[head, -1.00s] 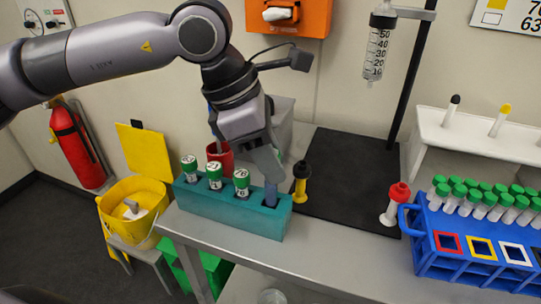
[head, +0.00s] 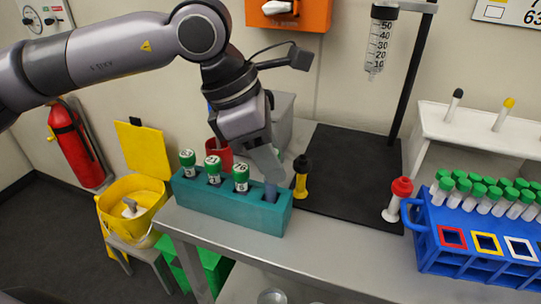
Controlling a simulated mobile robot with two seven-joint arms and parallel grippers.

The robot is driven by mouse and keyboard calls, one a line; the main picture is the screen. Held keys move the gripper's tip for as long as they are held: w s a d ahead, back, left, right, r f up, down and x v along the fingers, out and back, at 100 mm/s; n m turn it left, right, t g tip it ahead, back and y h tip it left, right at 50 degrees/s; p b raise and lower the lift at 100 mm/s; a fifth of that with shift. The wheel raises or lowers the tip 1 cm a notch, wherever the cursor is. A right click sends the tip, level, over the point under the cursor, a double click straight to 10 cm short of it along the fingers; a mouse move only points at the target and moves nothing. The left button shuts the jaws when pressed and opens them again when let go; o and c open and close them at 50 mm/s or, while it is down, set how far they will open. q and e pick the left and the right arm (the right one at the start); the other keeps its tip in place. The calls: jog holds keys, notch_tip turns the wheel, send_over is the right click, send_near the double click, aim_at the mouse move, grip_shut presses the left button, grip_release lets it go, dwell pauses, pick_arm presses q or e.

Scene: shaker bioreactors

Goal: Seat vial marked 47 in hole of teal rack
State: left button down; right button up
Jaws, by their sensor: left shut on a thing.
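The teal rack (head: 225,209) stands on the grey bench's left end. Three green-capped vials stand in it: a left one (head: 188,161), a middle one (head: 213,168) and a right one (head: 240,177). Their cap numbers are too small to read surely. My left gripper (head: 270,178) is over the rack's right end, shut on a bluish vial (head: 270,192) whose lower end is at the rightmost hole. The fingers hide its upper part, so I cannot read its mark or tell how deep it sits. My right gripper is not in view.
A yellow-and-black plunger piece (head: 301,178) stands close right of the rack. A black mat (head: 350,185), a red-topped piece (head: 397,198) and a blue rack of several green-capped tubes (head: 430,245) lie further right. A red cup (head: 219,155) is behind the teal rack.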

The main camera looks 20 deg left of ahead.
aim_at(271, 204)
pick_arm(q)
jog(key=shift+f+b, duration=2.1)
jog(key=shift+b, duration=0.2)
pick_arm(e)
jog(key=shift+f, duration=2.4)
pick_arm(q)
jog(key=c, duration=0.8)
grip_release()
jog(key=shift+a+r, duration=0.2)
jog(key=shift+r, duration=0.4)
jog(key=v, duration=0.4)
jog(key=shift+s+a+r, duration=0.1)
jog(key=shift+a+r, duration=0.05)
jog(key=shift+r, duration=0.1)
jog(key=shift+s+a+r, duration=0.15)
jog(key=shift+a+r, duration=0.1)
jog(key=shift+r, duration=0.4)
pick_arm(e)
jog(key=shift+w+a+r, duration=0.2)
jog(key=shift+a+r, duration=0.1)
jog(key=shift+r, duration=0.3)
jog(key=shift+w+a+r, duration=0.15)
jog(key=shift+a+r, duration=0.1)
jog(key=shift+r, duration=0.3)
